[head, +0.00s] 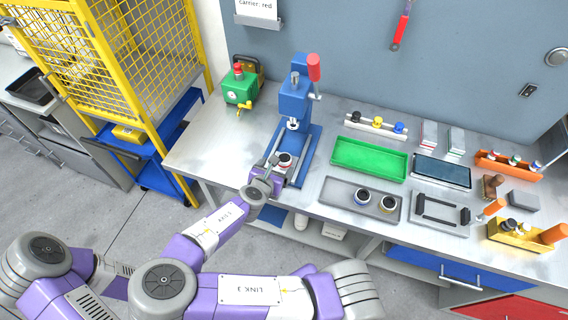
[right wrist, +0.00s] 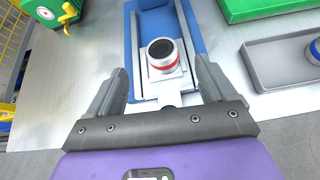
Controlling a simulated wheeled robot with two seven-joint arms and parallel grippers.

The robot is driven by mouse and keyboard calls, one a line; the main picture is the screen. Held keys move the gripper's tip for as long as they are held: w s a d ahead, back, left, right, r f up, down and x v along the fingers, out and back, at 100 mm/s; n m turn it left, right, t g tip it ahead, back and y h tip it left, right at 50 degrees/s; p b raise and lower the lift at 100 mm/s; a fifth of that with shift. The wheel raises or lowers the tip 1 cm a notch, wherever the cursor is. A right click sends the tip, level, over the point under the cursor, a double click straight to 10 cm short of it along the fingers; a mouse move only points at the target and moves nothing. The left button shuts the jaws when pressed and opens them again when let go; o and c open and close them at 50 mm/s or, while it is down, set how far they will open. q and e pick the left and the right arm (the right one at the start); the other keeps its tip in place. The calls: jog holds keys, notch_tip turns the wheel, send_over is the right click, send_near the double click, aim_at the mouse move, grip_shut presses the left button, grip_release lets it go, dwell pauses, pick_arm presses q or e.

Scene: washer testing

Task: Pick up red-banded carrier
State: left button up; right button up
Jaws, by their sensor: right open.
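The red-banded carrier (head: 284,160) is a short dark-topped cylinder with a white body and a red band. It stands upright on the pale slide at the front of the blue press (head: 294,105); it also shows in the right wrist view (right wrist: 163,56). My right gripper (head: 279,170) is just in front of it. In the right wrist view its open fingers (right wrist: 162,78) are spread either side of the slide, with the carrier centred ahead, slightly beyond the fingertips. Nothing is held, and I see no contact with the carrier. My left gripper is not in view.
A grey tray (head: 340,190) to the right holds a blue-banded and a yellowish-banded carrier. A green tray (head: 368,158) lies behind it. The press column and red-handled lever rise behind the carrier. A green box (head: 240,90) stands back left, with bare bench before it.

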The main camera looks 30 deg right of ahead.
aim_at(286, 155)
jog(key=shift+d+n, duration=0.15)
jog(key=shift+n, duration=0.15)
jog(key=shift+w+d+f, duration=0.1)
jog(key=shift+w+d, duration=0.1)
jog(key=shift+w, duration=0.05)
jog(key=b+x, duration=0.1)
jog(key=x, duration=0.5)
jog(key=shift+w+d+f, duration=0.2)
jog(key=shift+f, duration=0.1)
jog(key=shift+r, duration=0.1)
jog(key=c, duration=1.4)
